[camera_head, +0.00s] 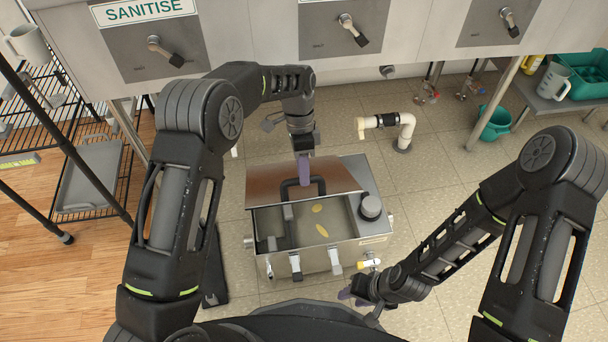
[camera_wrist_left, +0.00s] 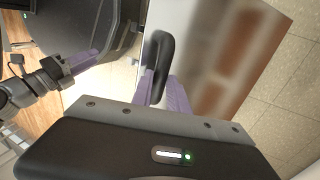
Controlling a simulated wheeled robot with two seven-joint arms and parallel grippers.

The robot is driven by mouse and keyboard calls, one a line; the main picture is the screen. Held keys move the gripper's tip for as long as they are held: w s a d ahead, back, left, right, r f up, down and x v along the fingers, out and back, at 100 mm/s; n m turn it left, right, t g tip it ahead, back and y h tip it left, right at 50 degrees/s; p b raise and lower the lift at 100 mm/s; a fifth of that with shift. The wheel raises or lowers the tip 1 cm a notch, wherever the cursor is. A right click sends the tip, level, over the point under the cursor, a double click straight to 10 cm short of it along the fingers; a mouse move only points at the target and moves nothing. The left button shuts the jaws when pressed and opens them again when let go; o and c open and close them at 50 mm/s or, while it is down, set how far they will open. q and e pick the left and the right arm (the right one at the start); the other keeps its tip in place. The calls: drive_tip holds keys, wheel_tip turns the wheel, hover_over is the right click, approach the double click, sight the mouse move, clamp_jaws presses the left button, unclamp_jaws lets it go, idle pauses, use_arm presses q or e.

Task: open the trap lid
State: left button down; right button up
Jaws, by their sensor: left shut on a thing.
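The metal grease trap (camera_head: 330,232) stands on the tiled floor in the middle of the head view, its front part open with yellowish pieces inside. Its lid (camera_head: 265,183) is a shiny metal plate, raised and tilted at the back of the box. The lid's black handle (camera_head: 291,193) also shows in the left wrist view (camera_wrist_left: 158,62). My left gripper (camera_head: 304,178) has its purple fingers at the handle and is shut on it; the fingers also show in the wrist view (camera_wrist_left: 165,95). My right gripper (camera_head: 350,297) is low in front of the trap, its jaws partly hidden.
A white drain pipe (camera_head: 402,130) rises from the floor behind the trap. A black round cap (camera_head: 370,206) sits on the trap's right side, and latches line its front. A wire rack (camera_head: 95,165) stands at left, a teal bucket (camera_head: 494,122) at right. Sink basins overhang the back.

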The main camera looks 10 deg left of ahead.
use_arm(q)
drive_tip(key=shift+w+a, duration=0.1)
drive_tip(key=shift+w, duration=0.1)
drive_tip(key=c, duration=1.3)
unclamp_jaws()
drive_tip(key=shift+s, duration=0.1)
drive_tip(key=p+v, duration=0.2)
drive_tip(key=v, duration=0.5)
drive_tip(key=shift+r, duration=0.3)
